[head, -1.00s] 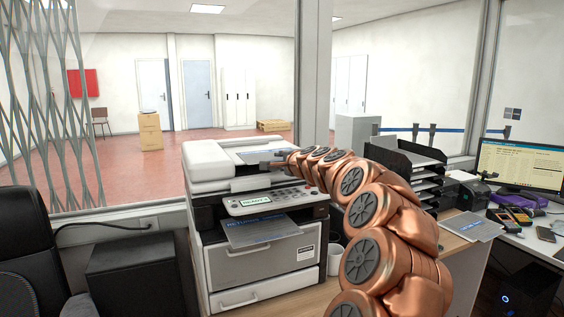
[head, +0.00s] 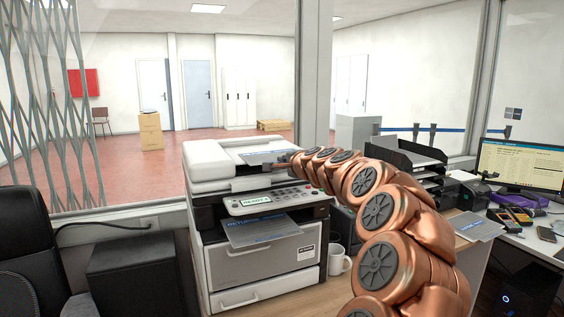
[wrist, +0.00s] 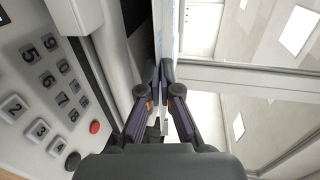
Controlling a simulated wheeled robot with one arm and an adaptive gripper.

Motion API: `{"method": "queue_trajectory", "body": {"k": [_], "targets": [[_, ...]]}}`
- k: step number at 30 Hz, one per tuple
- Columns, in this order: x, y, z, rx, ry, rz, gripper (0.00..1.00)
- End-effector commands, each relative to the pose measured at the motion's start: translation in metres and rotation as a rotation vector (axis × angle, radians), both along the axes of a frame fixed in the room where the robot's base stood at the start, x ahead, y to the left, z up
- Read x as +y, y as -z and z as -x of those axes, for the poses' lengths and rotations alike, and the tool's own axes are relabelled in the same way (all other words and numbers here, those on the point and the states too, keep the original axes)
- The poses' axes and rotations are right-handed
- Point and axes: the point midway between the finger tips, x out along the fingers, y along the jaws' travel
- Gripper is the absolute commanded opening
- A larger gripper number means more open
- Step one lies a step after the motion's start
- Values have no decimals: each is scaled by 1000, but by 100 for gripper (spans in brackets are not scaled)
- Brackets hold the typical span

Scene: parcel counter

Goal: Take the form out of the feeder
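The feeder (head: 232,152) is the tray on top of the white multifunction printer. The form (head: 262,157), a pale sheet with a blue heading, lies at its right side. My gripper (head: 284,160) is at the form's right edge, small and partly hidden by my copper arm in the head view. In the wrist view the two dark fingers (wrist: 162,72) are nearly together, with the thin form (wrist: 166,30) seen almost edge-on between them. How far the form still lies in the feeder is hard to see.
The printer's keypad (wrist: 45,95) is close on the left in the wrist view. Another printed sheet (head: 255,230) lies in the output slot. Black letter trays (head: 425,160) stand farther right.

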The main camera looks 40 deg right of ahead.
Motion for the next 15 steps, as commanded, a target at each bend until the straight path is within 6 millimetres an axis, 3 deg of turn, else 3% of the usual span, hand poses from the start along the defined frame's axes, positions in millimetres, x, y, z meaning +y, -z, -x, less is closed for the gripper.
{"method": "queue_trajectory", "body": {"k": [6, 15], "targets": [[7, -2, 17, 0, -2, -2, 0], [7, -2, 18, 1, -1, -1, 0]]}}
